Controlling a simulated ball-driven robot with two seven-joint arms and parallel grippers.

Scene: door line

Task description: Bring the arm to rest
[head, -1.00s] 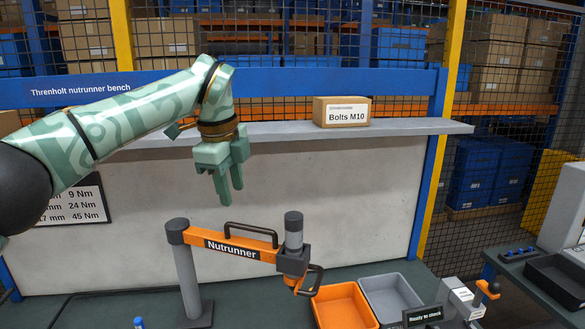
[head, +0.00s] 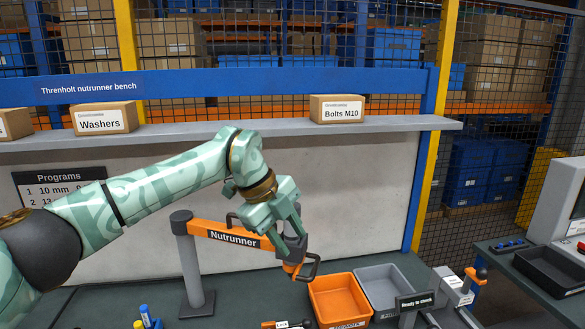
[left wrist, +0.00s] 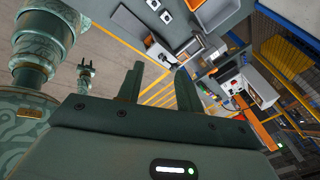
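My left arm reaches in from the left in the head view. Its green gripper (head: 284,228) hangs above the bench, fingers angled down and right, in front of the orange nutrunner arm (head: 222,234). Touching or apart cannot be told there. In the left wrist view the two fingers (left wrist: 158,72) stand apart with nothing between them. My right gripper (left wrist: 86,72) shows small in the left wrist view, its two prongs apart and empty. It is not in the head view.
An orange bin (head: 340,302) and a grey bin (head: 384,290) sit on the bench right of the gripper. A shelf (head: 200,137) carries the Washers box (head: 105,119) and Bolts M10 box (head: 337,109). A black tray (head: 550,270) lies on the right-hand table.

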